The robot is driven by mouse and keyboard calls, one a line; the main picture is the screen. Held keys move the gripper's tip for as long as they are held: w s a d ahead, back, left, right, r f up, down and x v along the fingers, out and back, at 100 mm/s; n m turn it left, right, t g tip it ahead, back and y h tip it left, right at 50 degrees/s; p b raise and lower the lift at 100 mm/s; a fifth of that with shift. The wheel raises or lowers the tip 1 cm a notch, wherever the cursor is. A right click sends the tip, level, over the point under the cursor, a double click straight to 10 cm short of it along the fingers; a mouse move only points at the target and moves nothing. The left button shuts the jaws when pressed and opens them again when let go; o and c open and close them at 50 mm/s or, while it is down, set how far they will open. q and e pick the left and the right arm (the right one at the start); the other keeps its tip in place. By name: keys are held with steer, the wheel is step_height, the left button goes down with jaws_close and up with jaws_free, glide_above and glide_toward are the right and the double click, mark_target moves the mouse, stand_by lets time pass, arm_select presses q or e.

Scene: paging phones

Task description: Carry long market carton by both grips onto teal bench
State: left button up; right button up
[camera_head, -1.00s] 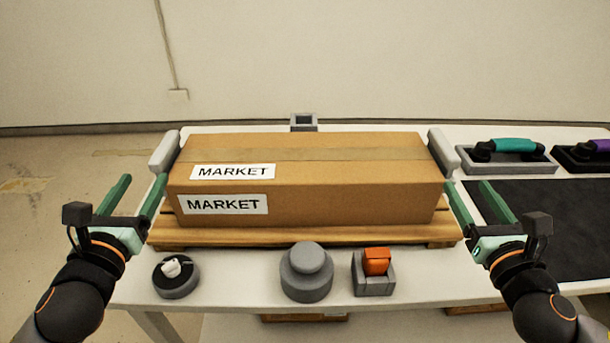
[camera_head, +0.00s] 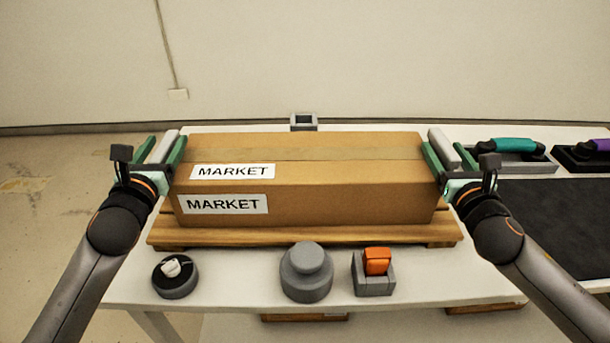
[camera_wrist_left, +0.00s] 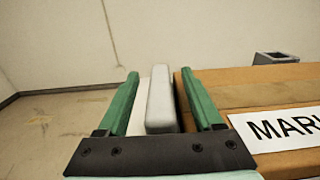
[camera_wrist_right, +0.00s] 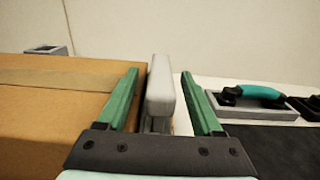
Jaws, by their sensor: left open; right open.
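The long brown market carton (camera_head: 330,185) lies on a wooden pallet (camera_head: 300,236) on a white table, with a light grey grip at each end. My left gripper (camera_head: 161,152) is open with its green fingers on either side of the left grip (camera_wrist_left: 161,102). My right gripper (camera_head: 447,156) is open with its fingers on either side of the right grip (camera_wrist_right: 160,92). Gaps show between the fingers and the grips in both wrist views. No teal bench can be made out.
A grey round knob (camera_head: 306,272), an orange block in a grey holder (camera_head: 374,286) and a black-topped round dial (camera_head: 175,276) stand in front of the pallet. At right are a teal-handled tool (camera_head: 509,147), a purple-handled one (camera_head: 596,147) and a dark mat (camera_head: 560,215).

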arm_select(q)
jaws_close()
arm_select(e)
jaws_close()
stand_by(1.1)
arm_select(q)
steer(key=shift+r, duration=0.35)
arm_select(e)
steer(key=shift+r, duration=0.3)
